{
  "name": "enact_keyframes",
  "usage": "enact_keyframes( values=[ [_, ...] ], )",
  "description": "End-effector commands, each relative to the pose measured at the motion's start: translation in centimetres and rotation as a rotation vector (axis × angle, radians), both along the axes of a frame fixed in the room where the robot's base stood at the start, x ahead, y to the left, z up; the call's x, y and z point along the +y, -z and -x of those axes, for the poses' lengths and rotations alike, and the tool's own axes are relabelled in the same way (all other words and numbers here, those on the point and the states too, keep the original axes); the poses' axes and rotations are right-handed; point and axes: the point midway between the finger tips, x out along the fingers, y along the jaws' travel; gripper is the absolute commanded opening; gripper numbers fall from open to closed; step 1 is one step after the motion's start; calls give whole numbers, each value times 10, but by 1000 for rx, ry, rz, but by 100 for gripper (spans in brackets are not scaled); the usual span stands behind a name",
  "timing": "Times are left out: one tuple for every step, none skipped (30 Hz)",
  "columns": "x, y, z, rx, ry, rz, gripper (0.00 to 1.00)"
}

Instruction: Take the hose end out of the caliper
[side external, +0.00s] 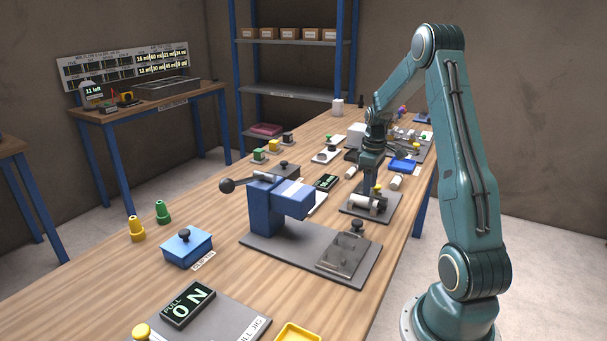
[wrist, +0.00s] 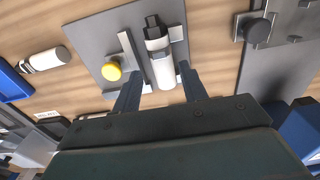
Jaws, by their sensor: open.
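The hose end (wrist: 162,69) is a white cylinder with a dark fitting at its far end, lying in the caliper. The caliper (wrist: 111,46) is a grey plate with light metal jaws beside the hose end and a yellow knob (wrist: 111,71) to the left. In the side view the hose end (side external: 362,202) lies on the caliper plate (side external: 386,208) below my gripper. My gripper (wrist: 160,92) is open, with one finger on each side of the hose end's near part. Whether the fingers touch it cannot be told.
Another white cylinder (wrist: 46,60) lies left of the caliper, near a blue tray (wrist: 12,84). A grey plate with a black knob (wrist: 257,30) is to the right. In the side view a blue clamp block (side external: 265,208) with a lever stands in front of the caliper.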

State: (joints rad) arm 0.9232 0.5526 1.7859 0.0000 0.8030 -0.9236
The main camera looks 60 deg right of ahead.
Motion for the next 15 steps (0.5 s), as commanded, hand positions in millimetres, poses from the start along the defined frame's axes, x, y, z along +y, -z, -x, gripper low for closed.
enact_keyframes(
  values=[
    [0,1,0,0,0,-1,43],
    [0,1,0,0,0,0,43],
    [0,2,0,0,0,0,43],
    [0,1,0,0,0,0,43],
    [0,2,0,0,0,0,43],
    [0,2,0,0,0,0,43],
    [0,3,0,1,0,-1,43],
    [0,4,0,1,0,-1,43],
    [0,6,0,1,0,-1,43],
    [1,8,0,1,0,-2,43],
    [1,11,0,1,0,-2,43],
    [1,15,0,2,0,-2,43],
    [1,18,0,2,0,-3,43],
    [2,21,0,2,0,-2,43],
    [2,26,1,2,0,-3,43]
  ],
)
